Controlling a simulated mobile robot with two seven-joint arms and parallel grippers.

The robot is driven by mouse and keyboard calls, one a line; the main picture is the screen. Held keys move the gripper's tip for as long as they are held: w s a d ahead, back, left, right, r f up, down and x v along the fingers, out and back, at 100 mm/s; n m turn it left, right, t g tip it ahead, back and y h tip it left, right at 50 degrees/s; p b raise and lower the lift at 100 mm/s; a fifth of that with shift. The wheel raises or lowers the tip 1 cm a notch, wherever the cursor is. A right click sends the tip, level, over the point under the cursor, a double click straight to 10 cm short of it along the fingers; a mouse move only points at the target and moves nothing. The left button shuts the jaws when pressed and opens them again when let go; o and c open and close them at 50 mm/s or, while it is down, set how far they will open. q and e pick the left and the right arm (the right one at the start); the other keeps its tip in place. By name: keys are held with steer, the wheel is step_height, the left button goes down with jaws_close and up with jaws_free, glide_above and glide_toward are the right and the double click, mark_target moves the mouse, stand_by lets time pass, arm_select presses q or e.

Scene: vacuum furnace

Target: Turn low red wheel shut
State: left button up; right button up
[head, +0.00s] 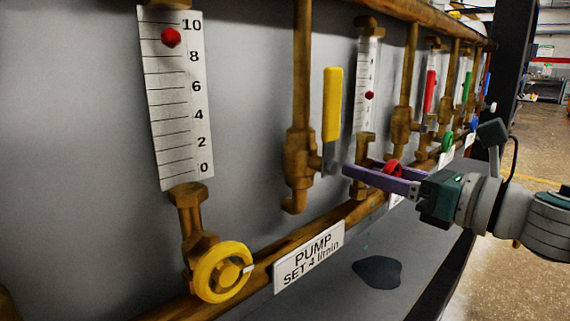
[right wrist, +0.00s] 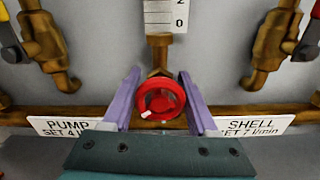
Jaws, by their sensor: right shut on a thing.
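The low red wheel (head: 393,168) is on the brass pipework below the second white gauge (head: 367,85). In the right wrist view the red wheel (right wrist: 161,100) faces me, with a white mark at its lower left. My right gripper (head: 374,168) is shut on the wheel. Its two purple fingers, also in the right wrist view (right wrist: 160,101), lie on the wheel's left and right sides. In the head view the fingers hide part of the wheel. My left gripper is not in view.
A yellow wheel (head: 222,272) sits under the nearest gauge (head: 178,100). A yellow lever (head: 332,103) stands upright left of my gripper. Pump (head: 309,260) and shell (right wrist: 252,126) signs flank the red wheel. A dark puddle (head: 378,271) lies on the ledge below.

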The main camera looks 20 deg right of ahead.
steer(key=m+p, duration=0.1)
steer(key=m, duration=0.5)
steer(key=shift+m, duration=0.3)
steer(key=m+p, duration=0.2)
steer(key=m, duration=0.4)
steer(key=shift+r, duration=0.1)
steer(key=m+p, duration=0.1)
steer(key=m, duration=0.3)
steer(key=m+p, duration=0.2)
steer(key=m, duration=0.4)
steer(key=shift+m, duration=1.8)
